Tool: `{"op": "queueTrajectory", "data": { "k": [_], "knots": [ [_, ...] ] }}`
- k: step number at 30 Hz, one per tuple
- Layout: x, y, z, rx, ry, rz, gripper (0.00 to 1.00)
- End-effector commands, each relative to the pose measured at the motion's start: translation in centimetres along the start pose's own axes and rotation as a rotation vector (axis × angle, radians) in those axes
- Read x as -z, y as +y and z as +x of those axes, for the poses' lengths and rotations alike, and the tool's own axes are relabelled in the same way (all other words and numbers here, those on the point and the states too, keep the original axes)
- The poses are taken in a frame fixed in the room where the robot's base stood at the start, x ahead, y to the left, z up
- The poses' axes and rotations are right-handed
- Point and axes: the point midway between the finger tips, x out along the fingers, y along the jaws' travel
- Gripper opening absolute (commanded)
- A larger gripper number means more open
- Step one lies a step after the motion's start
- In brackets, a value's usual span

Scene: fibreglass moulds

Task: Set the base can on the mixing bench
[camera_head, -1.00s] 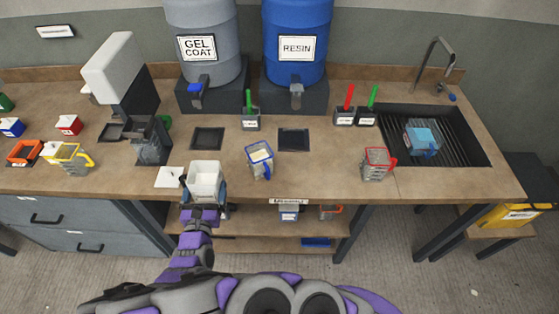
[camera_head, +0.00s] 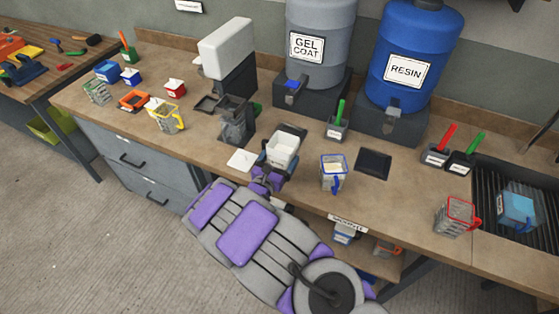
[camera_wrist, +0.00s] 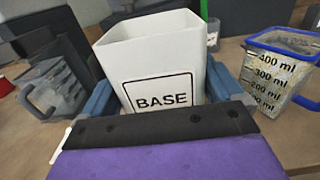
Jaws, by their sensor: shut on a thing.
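The base can is a white square container (camera_wrist: 155,65) with a "BASE" label, upright between the blue-grey fingers of my gripper (camera_wrist: 160,92) in the wrist view. In the head view the base can (camera_head: 283,149) is at the front edge of the mixing bench (camera_head: 300,205), with my gripper (camera_head: 279,162) shut on it. Its underside is hidden, so I cannot tell whether it touches the bench top.
A blue-rimmed measuring jug (camera_head: 333,174) stands close on the right, and a grey jug (camera_wrist: 55,88) is on the left in the wrist view. A white card (camera_head: 241,160) lies left of the can. The gel coat drum (camera_head: 318,45) and resin drum (camera_head: 410,60) stand behind.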

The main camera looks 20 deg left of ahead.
Motion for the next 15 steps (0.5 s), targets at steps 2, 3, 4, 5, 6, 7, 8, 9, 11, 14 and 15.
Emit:
{"op": "queueTrajectory", "data": {
  "k": [2, 3, 4, 5, 6, 7, 8, 9, 11, 14, 15],
  "knots": [
    [0.3, 0.8, 1.0, 0.002, -0.001, 0.000, 0.27],
    [0.4, 1.1, 1.3, 0.000, -0.001, -0.001, 0.27],
    [0.4, 1.2, 1.5, -0.001, -0.001, -0.002, 0.27],
    [0.4, 1.4, 1.6, -0.002, -0.002, -0.002, 0.27],
    [0.4, 1.4, 1.8, -0.001, -0.002, -0.002, 0.27],
    [0.4, 1.4, 1.9, -0.001, -0.002, -0.001, 0.27],
    [0.4, 1.4, 2.1, 0.000, -0.002, -0.001, 0.27],
    [0.4, 1.5, 2.5, 0.001, -0.002, -0.001, 0.27],
    [0.8, 1.5, 2.8, 0.001, -0.001, -0.002, 0.27],
    [2.2, 1.1, 2.7, 0.001, 0.001, 0.002, 0.27],
    [2.6, 1.0, 2.7, -0.001, 0.002, 0.003, 0.27]
  ]
}}
